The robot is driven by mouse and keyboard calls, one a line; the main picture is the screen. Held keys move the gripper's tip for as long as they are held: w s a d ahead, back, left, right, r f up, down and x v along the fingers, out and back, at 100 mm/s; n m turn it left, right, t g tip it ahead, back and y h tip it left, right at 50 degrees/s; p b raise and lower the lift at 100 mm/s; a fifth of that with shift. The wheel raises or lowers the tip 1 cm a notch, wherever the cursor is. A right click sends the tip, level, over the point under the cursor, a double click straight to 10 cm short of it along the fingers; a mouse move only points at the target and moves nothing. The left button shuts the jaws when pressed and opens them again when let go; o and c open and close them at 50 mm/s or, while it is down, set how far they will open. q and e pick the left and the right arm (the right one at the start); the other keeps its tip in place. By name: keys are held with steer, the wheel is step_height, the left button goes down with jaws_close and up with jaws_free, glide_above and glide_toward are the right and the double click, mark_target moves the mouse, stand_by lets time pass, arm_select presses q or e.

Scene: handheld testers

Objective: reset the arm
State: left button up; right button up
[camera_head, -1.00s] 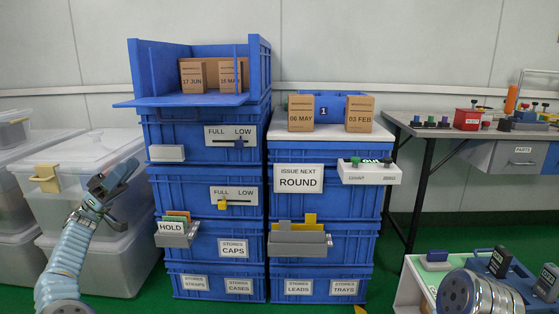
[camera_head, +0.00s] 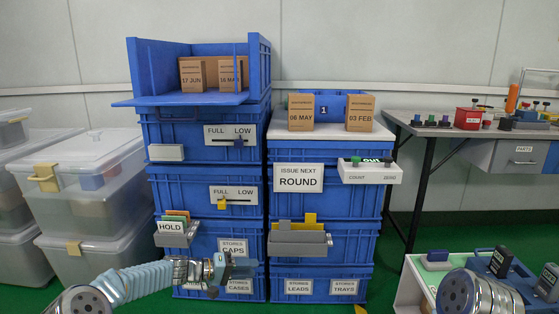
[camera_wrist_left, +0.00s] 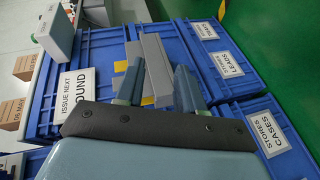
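My left gripper (camera_head: 222,274) is low in front of the left blue crate stack, before the STORES CASES and CAPS labels. In the left wrist view its two fingers (camera_wrist_left: 158,88) stand apart with nothing held between them. The grey tray (camera_wrist_left: 155,70) on the right stack shows beyond them. My right gripper is not in view; only a metallic link of my right arm shows at the bottom right.
The right stack has a white counter unit (camera_head: 370,172) and grey tray (camera_head: 298,243). Clear bins (camera_head: 85,190) stand left; a workbench (camera_head: 440,130) and dark handheld testers (camera_head: 501,262) are right.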

arm_select(q)
steer(key=s+f+n+g+y, duration=0.1)
steer(key=s+f+g+y, duration=0.5)
steer(key=s+f, duration=1.8)
steer(key=s+a+t+y, duration=0.2)
steer(key=s+a+y, duration=0.15)
steer(key=s, duration=1.25)
step_height(320, 180, up, 11)
steer(key=d+p, duration=0.1)
steer(key=p, duration=1.1)
steer(key=shift+w+d+m+y, duration=0.25)
steer(key=shift+w+m+y, duration=0.05)
steer(key=shift+w+y, duration=0.1)
